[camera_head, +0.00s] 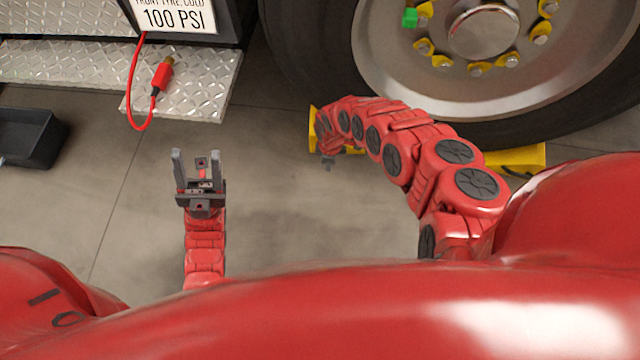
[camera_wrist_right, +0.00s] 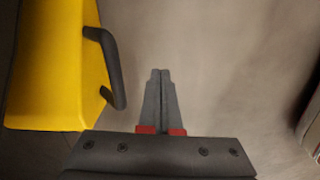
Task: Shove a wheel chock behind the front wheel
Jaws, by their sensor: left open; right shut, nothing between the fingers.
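The front wheel (camera_head: 425,65) stands at the top right of the head view, its dark tyre on the floor. A yellow wheel chock (camera_head: 313,121) sits near the tyre's lower left, mostly hidden by my right arm. In the right wrist view the yellow chock (camera_wrist_right: 60,65) with its black handle (camera_wrist_right: 108,65) is at the left. My right gripper (camera_wrist_right: 160,72) is shut and empty beside it, apart from the handle; in the head view this gripper (camera_head: 328,163) is partly hidden. My left gripper (camera_head: 198,155) is open and empty above the floor at left.
Another yellow piece (camera_head: 520,158) shows by the tyre's lower right, partly hidden by my body. A diamond-plate step (camera_head: 190,95) and a red hose with connector (camera_head: 161,75) are at upper left. A black tray (camera_head: 30,138) lies at far left. Mid-left floor is clear.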

